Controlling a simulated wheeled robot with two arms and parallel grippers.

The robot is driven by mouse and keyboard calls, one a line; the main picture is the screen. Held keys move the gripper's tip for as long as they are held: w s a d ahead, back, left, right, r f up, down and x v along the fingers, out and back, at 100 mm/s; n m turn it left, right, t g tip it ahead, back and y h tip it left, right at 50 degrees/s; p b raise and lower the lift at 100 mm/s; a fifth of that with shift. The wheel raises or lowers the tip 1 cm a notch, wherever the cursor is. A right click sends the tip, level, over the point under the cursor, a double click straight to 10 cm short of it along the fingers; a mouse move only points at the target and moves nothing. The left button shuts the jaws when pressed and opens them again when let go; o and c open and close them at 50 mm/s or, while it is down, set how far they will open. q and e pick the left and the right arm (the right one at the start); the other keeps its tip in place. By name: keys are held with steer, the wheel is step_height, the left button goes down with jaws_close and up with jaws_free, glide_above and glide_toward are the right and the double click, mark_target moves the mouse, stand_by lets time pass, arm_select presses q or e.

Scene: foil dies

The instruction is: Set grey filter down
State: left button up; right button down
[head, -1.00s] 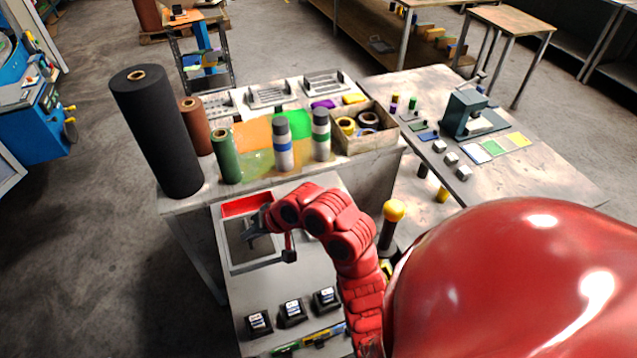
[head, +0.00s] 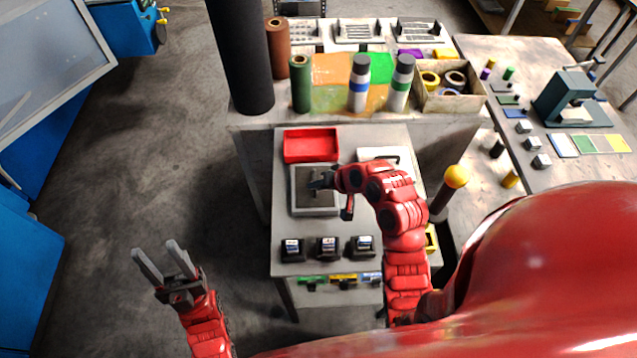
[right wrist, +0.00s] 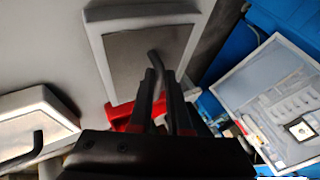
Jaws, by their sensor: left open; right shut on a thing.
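The grey filter (head: 312,201) is a square panel with a pale rim, just in front of the red tray (head: 311,145) on the near bench. My right gripper (head: 321,181) is above it, shut on its handle. In the right wrist view the filter (right wrist: 140,50) lies past the fingertips (right wrist: 163,80), with its bent dark handle between them. I cannot tell whether the filter touches the bench. My left gripper (head: 160,262) is open and empty, over the floor left of the bench.
A pale panel (head: 374,154) with a dark handle lies right of the red tray. Black blocks (head: 327,249) stand in a row at the bench's front. Behind are rolls (head: 301,85) and bottles (head: 359,83). A yellow-topped post (head: 456,176) stands right of my right arm.

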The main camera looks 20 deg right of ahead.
steer(key=c, duration=0.9)
jaws_free()
steer(key=shift+o, duration=0.2)
